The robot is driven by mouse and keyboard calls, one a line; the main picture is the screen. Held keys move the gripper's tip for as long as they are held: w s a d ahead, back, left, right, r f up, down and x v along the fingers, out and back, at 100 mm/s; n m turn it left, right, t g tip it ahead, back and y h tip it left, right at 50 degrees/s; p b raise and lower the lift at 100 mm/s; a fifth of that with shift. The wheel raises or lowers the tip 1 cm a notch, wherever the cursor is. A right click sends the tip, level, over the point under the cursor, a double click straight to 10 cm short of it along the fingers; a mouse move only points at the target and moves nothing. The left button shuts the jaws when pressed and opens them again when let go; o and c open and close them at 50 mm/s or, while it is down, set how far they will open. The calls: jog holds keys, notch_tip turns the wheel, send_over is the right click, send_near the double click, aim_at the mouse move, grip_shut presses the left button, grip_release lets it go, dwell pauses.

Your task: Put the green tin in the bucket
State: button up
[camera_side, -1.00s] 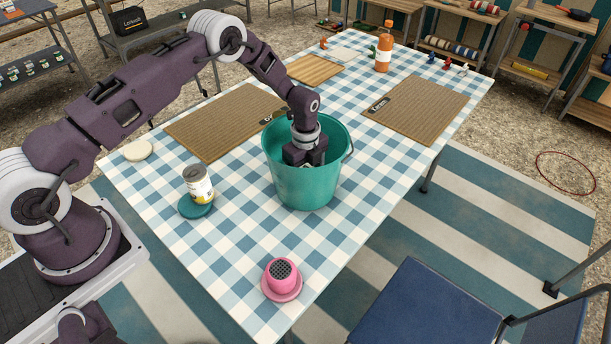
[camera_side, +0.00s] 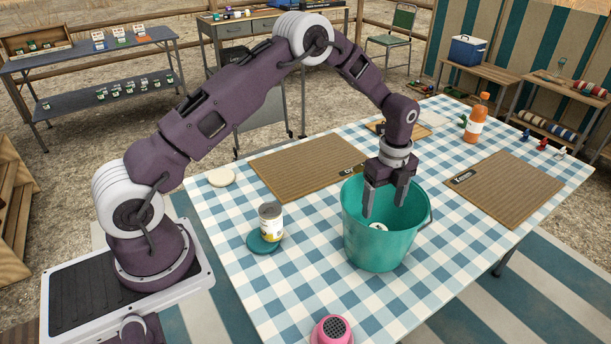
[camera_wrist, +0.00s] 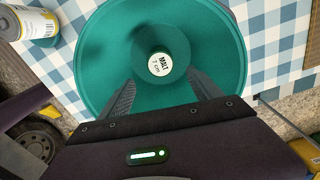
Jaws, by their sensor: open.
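The teal bucket (camera_side: 378,245) stands upright on the checked cloth, and its rim also shows in the wrist view (camera_wrist: 88,70). Inside it is the green tin (camera_wrist: 160,64), seen from above with a round white label reading "MALT". In the side view only its pale top (camera_side: 378,226) shows over the rim; the rest is hidden by the bucket wall. My gripper (camera_side: 384,208) is open and empty, pointing down over the bucket's mouth with its fingers apart. In the wrist view the fingers (camera_wrist: 162,82) flank the near side of the tin.
A pink perforated-top shaker (camera_side: 332,330) is at the front edge. Brown mats (camera_side: 305,168) (camera_side: 510,190) and an orange bottle (camera_side: 476,118) lie behind.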

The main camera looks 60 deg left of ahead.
jog(key=s+r+n+t, duration=0.2)
jog(key=s+r+n, duration=0.45)
jog(key=r, duration=0.65)
jog(key=s+r+n+t, duration=0.1)
jog(key=s+r+n, duration=0.3)
jog(key=s+r, duration=0.65)
jog(key=s+r+n+t, duration=0.1)
jog(key=s+n, duration=0.3)
jog(key=s, duration=0.4)
jog(key=s+d+r+n+t, duration=0.1)
jog(key=s+r+n, duration=0.1)
jog(key=s+n, duration=0.3)
jog(key=s, duration=0.4)
jog(key=shift+s+d+t, duration=0.15)
jog(key=shift+d+t, duration=0.15)
